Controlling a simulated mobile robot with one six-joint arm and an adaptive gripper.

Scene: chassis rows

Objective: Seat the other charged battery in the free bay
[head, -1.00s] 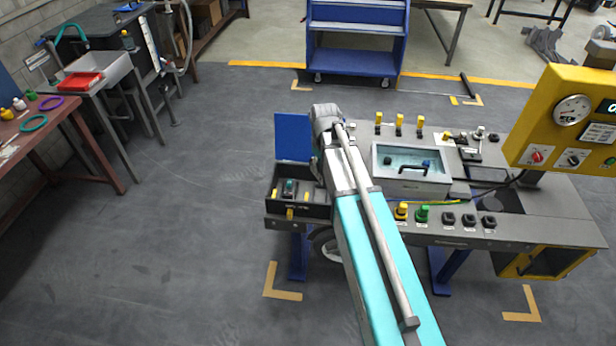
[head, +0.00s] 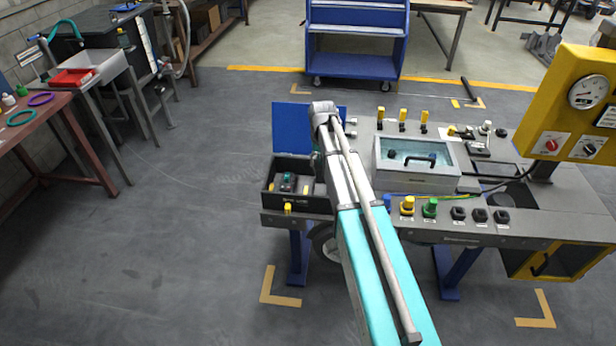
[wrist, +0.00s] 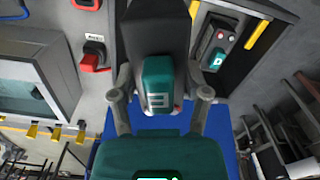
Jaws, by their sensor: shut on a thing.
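My gripper (wrist: 160,102) is shut on a battery (wrist: 157,82) with a teal end and a dark body; a pale mark like an E or a 3 shows on it. In the head view my arm hides most of the gripper and the held battery. An open black battery box (head: 318,206) with a raised blue lid (head: 290,128) is at the left end of the console. Another battery (wrist: 216,60), teal-faced with a D and a small red light, sits in the box, right of the held one in the wrist view. The bay floors are mostly hidden.
A clear-lidded case (head: 415,180) stands right of the box. Yellow and green knobs (head: 429,208) and black knobs line the console front. A yellow gauge panel (head: 560,110) rises at the right. Floor left of the console is clear.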

